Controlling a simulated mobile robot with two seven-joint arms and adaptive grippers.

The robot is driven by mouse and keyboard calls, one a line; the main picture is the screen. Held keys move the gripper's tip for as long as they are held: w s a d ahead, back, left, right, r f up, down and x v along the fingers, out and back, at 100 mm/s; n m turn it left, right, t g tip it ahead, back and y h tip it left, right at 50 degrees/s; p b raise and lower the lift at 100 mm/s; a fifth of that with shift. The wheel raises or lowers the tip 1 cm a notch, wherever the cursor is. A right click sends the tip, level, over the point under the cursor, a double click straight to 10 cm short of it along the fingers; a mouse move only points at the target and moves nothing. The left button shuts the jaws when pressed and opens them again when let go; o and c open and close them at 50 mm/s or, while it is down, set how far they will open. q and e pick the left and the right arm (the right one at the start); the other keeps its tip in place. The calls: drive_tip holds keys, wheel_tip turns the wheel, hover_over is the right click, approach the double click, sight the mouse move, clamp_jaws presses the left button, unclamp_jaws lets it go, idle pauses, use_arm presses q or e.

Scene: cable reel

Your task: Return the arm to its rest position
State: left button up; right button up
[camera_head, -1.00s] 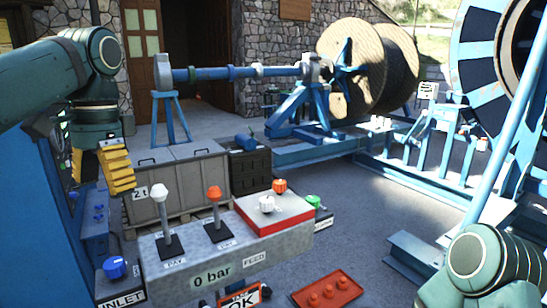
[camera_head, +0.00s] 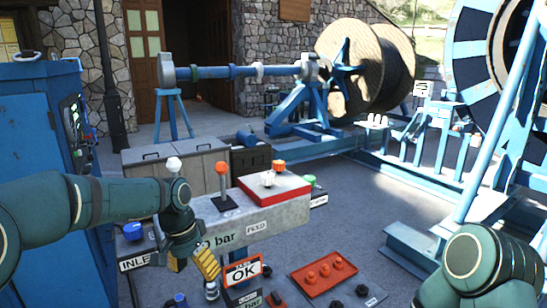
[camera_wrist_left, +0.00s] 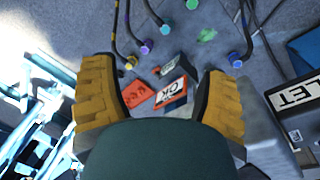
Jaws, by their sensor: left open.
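My left arm (camera_head: 90,210) reaches in from the left, low across the front of the grey control console (camera_head: 290,213). My left gripper (camera_head: 192,264) has yellow fingers pointing down, near the console's front face and left of the orange-framed OK sign (camera_head: 243,270). In the left wrist view, the two yellow fingers of the left gripper (camera_wrist_left: 160,100) are wide apart with nothing between them. The OK sign also shows there (camera_wrist_left: 172,94), beyond the fingers. My right arm (camera_head: 485,265) shows at the lower right; its gripper is out of view.
The console carries a white-knobbed lever (camera_head: 174,164), a red-knobbed lever (camera_head: 221,169) and a red-edged box (camera_head: 275,187). A blue cabinet (camera_head: 40,130) stands left. A red tray (camera_head: 323,273) lies front right. A cable reel (camera_head: 365,70) stands behind.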

use_arm(q)
drive_tip(key=s+d+f+n+h+b, duration=0.1)
drive_tip(key=s+d+f, duration=0.2)
drive_tip(key=f, duration=0.9)
drive_tip(key=s+d+f+n+h+b, duration=0.1)
drive_tip(key=s+d+f+n+b, duration=0.15)
drive_tip(key=f, duration=0.85)
drive_tip(key=s+d+f+n+t+b, duration=0.1)
drive_tip(key=s+d+f+n+t, duration=0.1)
drive_tip(key=s+f, duration=1.1)
drive_tip(key=shift+f+n, duration=0.25)
drive_tip(key=shift+n, duration=0.4)
